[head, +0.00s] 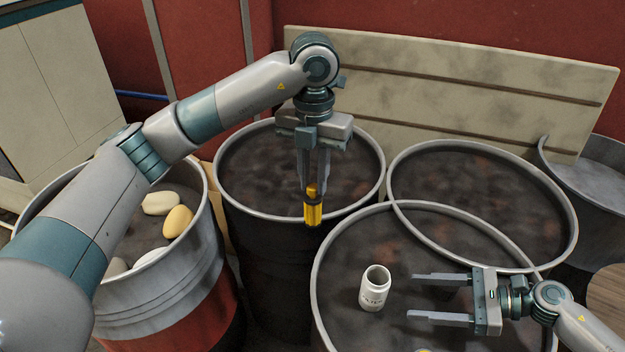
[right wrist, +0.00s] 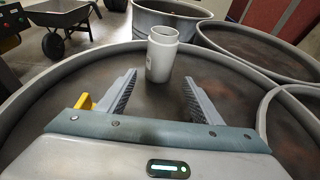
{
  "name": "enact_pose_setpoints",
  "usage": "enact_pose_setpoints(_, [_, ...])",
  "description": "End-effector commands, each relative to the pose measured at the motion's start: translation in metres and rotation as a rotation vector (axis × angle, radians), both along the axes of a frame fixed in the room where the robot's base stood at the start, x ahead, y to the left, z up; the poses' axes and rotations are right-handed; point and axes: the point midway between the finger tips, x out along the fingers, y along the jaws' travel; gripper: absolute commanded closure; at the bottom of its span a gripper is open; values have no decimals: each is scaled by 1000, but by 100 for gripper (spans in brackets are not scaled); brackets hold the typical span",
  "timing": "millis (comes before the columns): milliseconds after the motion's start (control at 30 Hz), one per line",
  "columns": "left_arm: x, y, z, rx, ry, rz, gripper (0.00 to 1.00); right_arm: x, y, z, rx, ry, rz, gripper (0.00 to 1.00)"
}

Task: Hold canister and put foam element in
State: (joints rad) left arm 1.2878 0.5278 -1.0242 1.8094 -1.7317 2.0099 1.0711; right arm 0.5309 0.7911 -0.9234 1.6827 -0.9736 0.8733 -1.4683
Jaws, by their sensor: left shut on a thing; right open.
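The white canister (head: 374,290) stands upright and open-topped on the nearest drum top, with dark lettering on its side. It also shows in the right wrist view (right wrist: 161,58). My left gripper (head: 313,188) is shut on a small yellow cylinder with a dark band (head: 313,212), apparently the foam element. It holds this upright above and to the left of the canister, apart from it. My right gripper (head: 412,298) is open and empty, lying level to the right of the canister. Its fingers point at the canister and do not reach it.
The canister's drum (head: 335,235) has a raised metal rim, with other drums close by. A left drum (head: 190,280) holds pale and yellow rounded stones (head: 178,221). A yellow object (right wrist: 85,102) shows beside a right finger. A wooden board (head: 450,75) stands behind.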

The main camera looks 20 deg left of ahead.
Motion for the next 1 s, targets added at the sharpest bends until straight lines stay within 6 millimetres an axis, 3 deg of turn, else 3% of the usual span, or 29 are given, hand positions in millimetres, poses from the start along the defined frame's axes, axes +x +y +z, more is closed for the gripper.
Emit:
enact_pose_setpoints(533, [0, 0, 4, 0, 0, 0, 100, 0, 6, -1, 0, 1, 1, 40])
enact_pose_setpoints(1000, [0, 0, 27, 0, 0, -1, 100, 0, 51, -13, 1, 1, 1, 40])
